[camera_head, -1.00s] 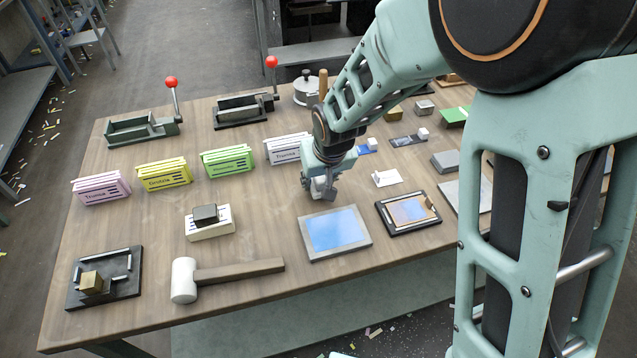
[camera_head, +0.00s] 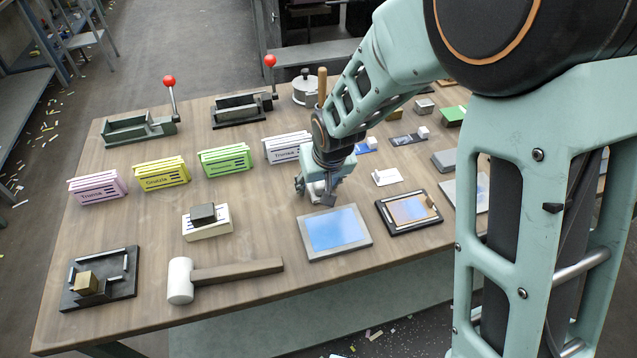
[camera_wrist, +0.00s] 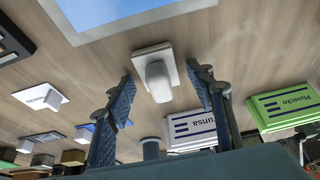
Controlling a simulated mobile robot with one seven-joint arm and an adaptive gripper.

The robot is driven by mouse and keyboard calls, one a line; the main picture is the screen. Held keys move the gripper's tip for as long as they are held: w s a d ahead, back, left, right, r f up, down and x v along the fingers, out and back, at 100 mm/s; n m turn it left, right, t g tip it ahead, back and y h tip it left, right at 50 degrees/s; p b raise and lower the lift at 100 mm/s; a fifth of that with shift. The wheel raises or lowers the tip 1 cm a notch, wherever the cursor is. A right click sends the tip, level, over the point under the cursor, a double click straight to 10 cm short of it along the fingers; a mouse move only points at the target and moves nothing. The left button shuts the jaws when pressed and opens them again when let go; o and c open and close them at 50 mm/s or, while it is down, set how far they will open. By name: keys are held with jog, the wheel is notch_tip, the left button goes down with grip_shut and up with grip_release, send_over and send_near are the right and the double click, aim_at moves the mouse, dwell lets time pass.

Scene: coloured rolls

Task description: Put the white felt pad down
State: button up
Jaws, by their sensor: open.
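The white felt pad (camera_wrist: 154,73), a pale flat piece with a rounded knob, lies on the wooden table between my fingers in the wrist view. In the head view only a little of it (camera_head: 315,188) shows under my gripper. My gripper (camera_head: 315,193) is open and low over the table, just behind the framed blue plate (camera_head: 334,230). In the wrist view its two blue fingers (camera_wrist: 160,82) stand apart on either side of the knob, with gaps visible.
A white card with a small block (camera_head: 387,177) lies to the right, and a dark-framed tray (camera_head: 409,212) in front of it. A white card holder (camera_head: 288,147) stands close behind left. A mallet (camera_head: 225,272) lies front left. Bare table lies left of my gripper.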

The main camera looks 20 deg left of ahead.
jog(key=v, duration=1.2)
jog(key=shift+p, duration=0.4)
jog(key=shift+r, duration=0.15)
